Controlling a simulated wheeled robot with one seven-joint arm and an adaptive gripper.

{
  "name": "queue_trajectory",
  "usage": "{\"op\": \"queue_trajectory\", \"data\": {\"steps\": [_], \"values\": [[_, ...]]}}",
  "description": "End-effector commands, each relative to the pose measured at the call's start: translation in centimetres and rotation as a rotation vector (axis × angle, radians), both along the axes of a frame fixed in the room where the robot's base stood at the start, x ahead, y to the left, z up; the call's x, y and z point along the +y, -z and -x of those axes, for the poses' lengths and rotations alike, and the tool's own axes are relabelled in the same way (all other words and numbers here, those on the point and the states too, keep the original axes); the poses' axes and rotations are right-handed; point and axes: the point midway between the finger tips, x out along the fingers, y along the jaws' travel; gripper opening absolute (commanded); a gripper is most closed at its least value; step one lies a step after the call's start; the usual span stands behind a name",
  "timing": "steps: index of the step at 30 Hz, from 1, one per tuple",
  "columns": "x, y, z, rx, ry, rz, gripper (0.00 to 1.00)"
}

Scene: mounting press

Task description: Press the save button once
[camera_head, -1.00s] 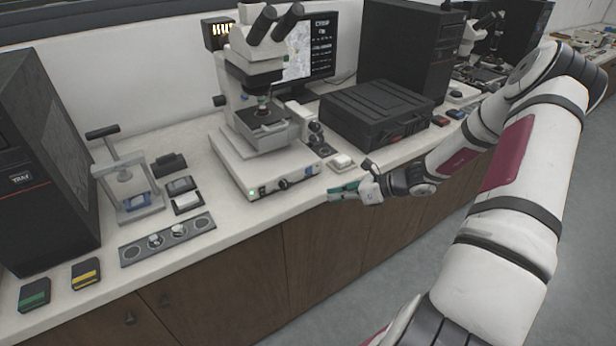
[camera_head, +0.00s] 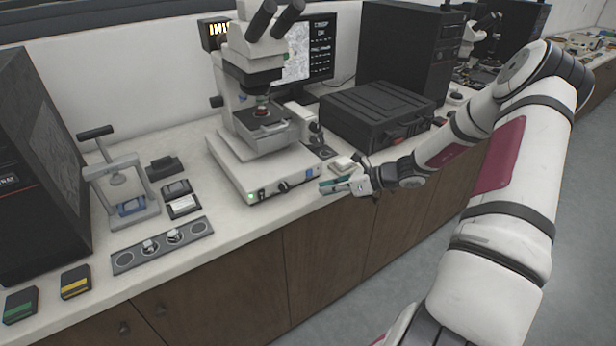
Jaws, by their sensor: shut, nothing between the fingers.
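The microscope (camera_head: 262,125) stands on the bench with a white base (camera_head: 235,172). I cannot read any label, so I cannot tell which one is the save button. My gripper (camera_head: 326,186) has teal fingers, shut and empty. It points left, just in front of the panel's right end at the bench's front edge. I cannot tell whether it touches the panel.
A small white block (camera_head: 342,163) lies on the bench just behind my gripper. A black case (camera_head: 375,112) sits behind that. A monitor (camera_head: 308,50) stands behind the microscope. A mounting press (camera_head: 122,190) and a strip with round wells (camera_head: 162,245) are to the left.

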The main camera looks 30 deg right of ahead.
Motion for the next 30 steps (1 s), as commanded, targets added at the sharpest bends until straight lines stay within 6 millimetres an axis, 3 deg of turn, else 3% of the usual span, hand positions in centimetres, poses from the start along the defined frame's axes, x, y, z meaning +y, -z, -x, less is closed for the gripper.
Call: {"op": "queue_trajectory", "data": {"steps": [3, 10, 30], "values": [[0.1, 0.2, -1.6, 0.000, -0.001, 0.002, 0.00], [0.2, 0.1, -3.1, 0.000, -0.001, -0.001, 0.00], [0.1, 0.0, -3.4, 0.000, 0.000, 0.000, 0.00]]}}
